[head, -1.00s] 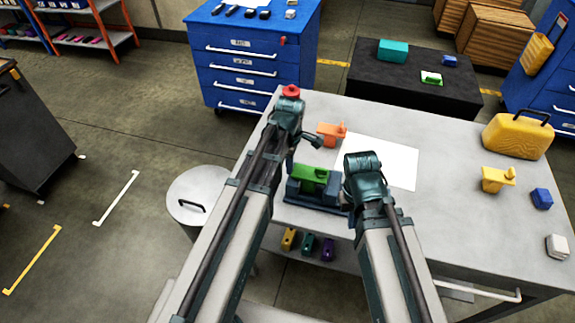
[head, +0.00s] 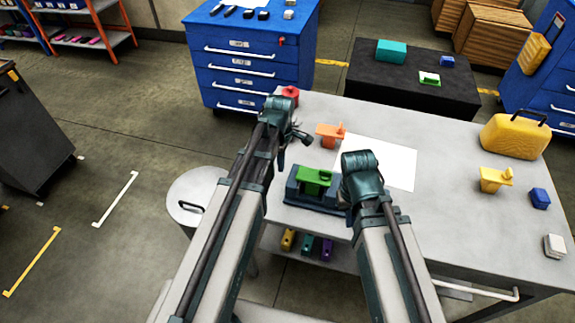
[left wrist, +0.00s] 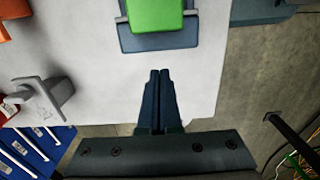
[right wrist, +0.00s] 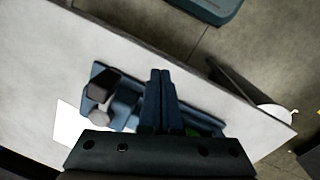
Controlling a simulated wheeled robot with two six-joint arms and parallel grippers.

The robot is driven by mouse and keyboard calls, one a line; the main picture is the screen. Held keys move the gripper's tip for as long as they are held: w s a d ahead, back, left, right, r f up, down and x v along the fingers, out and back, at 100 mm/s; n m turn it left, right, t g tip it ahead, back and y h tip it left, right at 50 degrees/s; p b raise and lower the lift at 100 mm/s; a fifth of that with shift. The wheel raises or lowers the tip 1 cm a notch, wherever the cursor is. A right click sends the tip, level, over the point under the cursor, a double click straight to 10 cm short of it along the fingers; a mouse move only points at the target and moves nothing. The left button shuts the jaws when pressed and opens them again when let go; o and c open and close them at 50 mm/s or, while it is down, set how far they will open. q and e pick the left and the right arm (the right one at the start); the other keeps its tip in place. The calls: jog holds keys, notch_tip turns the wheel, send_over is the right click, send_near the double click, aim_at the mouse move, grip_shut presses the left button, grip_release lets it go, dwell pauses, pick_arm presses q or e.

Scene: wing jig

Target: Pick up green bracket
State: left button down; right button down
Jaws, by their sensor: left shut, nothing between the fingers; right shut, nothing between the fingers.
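The green bracket (head: 314,178) sits on a blue-grey fixture (head: 301,197) near the front edge of the table. In the left wrist view the bracket (left wrist: 155,14) shows at the top, beyond the fingertips. My left gripper (head: 281,160) is shut and empty, left of the fixture and apart from the bracket. Its closed fingers (left wrist: 160,74) show in the left wrist view. My right gripper (right wrist: 160,74) is shut and empty, over the fixture in the right wrist view. It hides most of the bracket, leaving a green sliver (right wrist: 217,133). In the head view its fingers are hidden.
An orange part (head: 329,132) and a white sheet (head: 385,160) lie behind the fixture. A red part (head: 290,94) is at the far left corner. A yellow part (head: 494,180), a blue block (head: 540,198) and a yellow case (head: 515,136) stand at right. The table's middle right is clear.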

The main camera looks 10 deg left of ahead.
pick_arm(q)
notch_tip(320, 180, up, 9)
jog(key=p, duration=0.8)
jog(key=shift+d, duration=0.1)
jog(key=s+d+m+b, duration=0.1)
jog(key=s+d+m, duration=0.4)
jog(key=m, duration=0.5)
jog(key=s+d+f+m+y+b, duration=0.1)
jog(key=s+d+m, duration=0.5)
jog(key=s+m, duration=0.3)
jog(key=shift+s+f+m, duration=0.3)
jog(key=shift+s+m, duration=0.05)
jog(key=shift+m, duration=0.85)
